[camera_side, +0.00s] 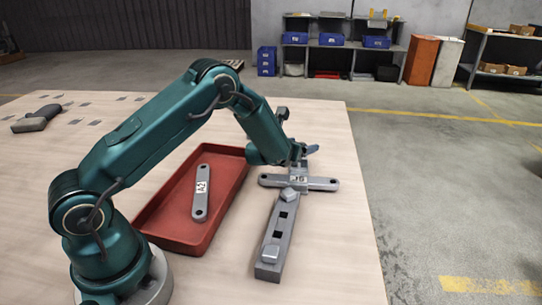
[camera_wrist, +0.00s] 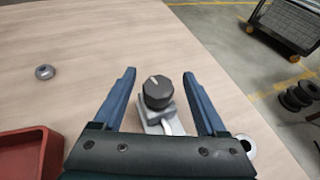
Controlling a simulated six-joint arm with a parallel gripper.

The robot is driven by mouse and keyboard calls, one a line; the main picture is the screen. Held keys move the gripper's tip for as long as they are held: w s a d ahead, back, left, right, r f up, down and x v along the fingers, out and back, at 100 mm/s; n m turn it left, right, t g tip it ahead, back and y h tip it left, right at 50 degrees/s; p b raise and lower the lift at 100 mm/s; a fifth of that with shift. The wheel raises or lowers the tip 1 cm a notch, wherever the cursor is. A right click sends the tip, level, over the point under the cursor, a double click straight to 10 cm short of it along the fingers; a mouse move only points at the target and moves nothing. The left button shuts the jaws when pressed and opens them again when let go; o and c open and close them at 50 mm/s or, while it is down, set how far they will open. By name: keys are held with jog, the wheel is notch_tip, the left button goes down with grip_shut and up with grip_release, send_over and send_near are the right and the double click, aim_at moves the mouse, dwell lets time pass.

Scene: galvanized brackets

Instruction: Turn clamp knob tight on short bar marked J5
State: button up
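In the side view, the short grey bar marked J5 (camera_side: 322,184) lies across the far end of a longer slotted grey bar (camera_side: 270,268). My gripper (camera_side: 304,152) is over the J5 bar, pointing down. In the wrist view, a round black clamp knob (camera_wrist: 158,95) with a white pointer line sits on a grey clamp body (camera_wrist: 152,118). My gripper (camera_wrist: 160,75) is open, with one blue finger on each side of the knob and visible gaps between. The knob is hidden in the side view. A bar end with a hole (camera_wrist: 245,143) shows at right.
A red tray (camera_side: 148,222), holding another marked grey bar (camera_side: 201,206), stands left of the slotted bar; its edge shows in the wrist view (camera_wrist: 52,150). A small grey ring-like part (camera_wrist: 45,72) lies on the table. The table's right edge is close to the work.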

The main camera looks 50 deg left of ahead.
jog(key=shift+v, duration=2.55)
